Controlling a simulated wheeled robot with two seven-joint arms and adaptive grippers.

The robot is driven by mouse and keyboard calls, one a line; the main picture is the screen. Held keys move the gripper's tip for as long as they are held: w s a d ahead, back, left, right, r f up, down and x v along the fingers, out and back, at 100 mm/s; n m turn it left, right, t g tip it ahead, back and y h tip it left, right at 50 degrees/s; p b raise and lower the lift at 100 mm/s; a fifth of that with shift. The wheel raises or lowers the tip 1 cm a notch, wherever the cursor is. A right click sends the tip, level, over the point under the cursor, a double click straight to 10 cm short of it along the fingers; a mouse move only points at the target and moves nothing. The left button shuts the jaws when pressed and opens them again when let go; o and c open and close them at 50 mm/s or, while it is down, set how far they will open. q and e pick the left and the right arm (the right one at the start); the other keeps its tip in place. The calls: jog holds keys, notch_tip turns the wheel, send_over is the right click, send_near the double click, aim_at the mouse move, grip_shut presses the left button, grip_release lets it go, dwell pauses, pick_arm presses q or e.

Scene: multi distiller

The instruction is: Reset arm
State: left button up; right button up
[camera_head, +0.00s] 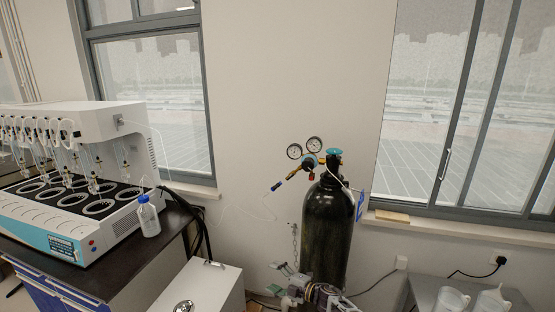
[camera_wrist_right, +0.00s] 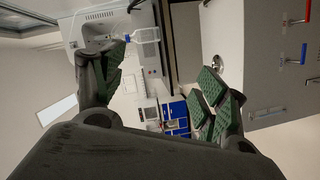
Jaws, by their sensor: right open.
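My right gripper (camera_head: 283,280) is low in the middle of the head view, in front of the lower part of the black gas cylinder. In the right wrist view the right gripper (camera_wrist_right: 160,85) shows its two green-padded fingers wide apart, with nothing between them. My left gripper is not in view.
The black gas cylinder (camera_head: 328,225) with gauges stands at centre. A white box (camera_head: 205,285) is left of the gripper; white jugs (camera_head: 452,300) are lower right.

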jog(key=s+d+f+m+h, duration=0.3)
jog(key=s+d+f+m, duration=0.4)
jog(key=f, duration=0.5)
jog(key=s+d+f+m+h, duration=0.3)
jog(key=s+d+f+h, duration=0.15)
jog(key=s+f, duration=0.6)
jog(key=s+d+f+m+h, duration=0.3)
jog(key=s+d+f+m, duration=0.3)
jog(key=f, duration=0.7)
jog(key=s+d+f+m+g+h, duration=0.1)
jog(key=s+d+f+m+g, duration=0.1)
jog(key=s, duration=1.2)
jog(key=s+d+f+m+g+h+b, duration=0.1)
jog(key=s+f, duration=0.6)
jog(key=s, duration=0.7)
jog(key=s+d+f+m+g+h, duration=0.1)
jog(key=s+d+f+m+g, duration=0.2)
jog(key=s, duration=1.1)
jog(key=d+f+g, duration=0.2)
jog(key=d, duration=0.2)
jog(key=shift+s+f+b, duration=0.15)
jog(key=shift+f+b, duration=0.05)
jog(key=shift+b, duration=0.1)
